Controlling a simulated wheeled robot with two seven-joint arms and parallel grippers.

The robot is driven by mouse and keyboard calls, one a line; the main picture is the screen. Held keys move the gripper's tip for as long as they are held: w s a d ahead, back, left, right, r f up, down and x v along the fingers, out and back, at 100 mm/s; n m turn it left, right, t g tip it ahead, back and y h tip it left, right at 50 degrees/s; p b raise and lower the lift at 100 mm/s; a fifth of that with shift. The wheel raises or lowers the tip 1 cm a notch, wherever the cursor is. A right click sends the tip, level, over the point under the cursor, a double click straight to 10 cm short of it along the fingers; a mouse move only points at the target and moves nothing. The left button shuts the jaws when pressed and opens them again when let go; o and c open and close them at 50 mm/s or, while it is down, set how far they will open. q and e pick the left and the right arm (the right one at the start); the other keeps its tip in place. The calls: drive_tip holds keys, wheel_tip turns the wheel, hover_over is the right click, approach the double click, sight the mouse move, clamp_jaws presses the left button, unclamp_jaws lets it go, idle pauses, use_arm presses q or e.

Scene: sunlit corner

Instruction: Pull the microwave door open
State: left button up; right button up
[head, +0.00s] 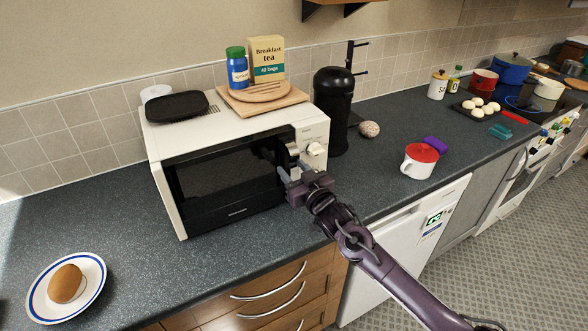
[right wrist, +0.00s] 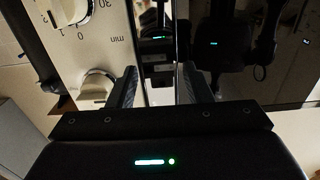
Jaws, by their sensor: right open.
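The white microwave (head: 222,126) stands on the dark counter, its black door (head: 212,178) shut as far as I can see. My right gripper (head: 293,170) is at the right side of the door front, beside the control panel (head: 314,148). In the right wrist view the two fingers (right wrist: 160,88) are apart, with a pale vertical strip at the door's edge showing between them. The control panel with its knobs (right wrist: 97,88) is on the left there, the dark glossy door (right wrist: 235,60) on the right. I cannot tell whether the fingers touch anything. My left gripper is out of view.
On the microwave are a black dish (head: 177,105), a wooden board (head: 285,103), a blue jar (head: 237,70) and a tea box (head: 267,60). The counter (head: 135,235) left of and before the microwave is mostly clear; a plate (head: 40,301) lies there.

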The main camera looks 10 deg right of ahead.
drive_tip(key=shift+c, duration=0.4)
clamp_jaws()
drive_tip(key=shift+s+f, duration=0.1)
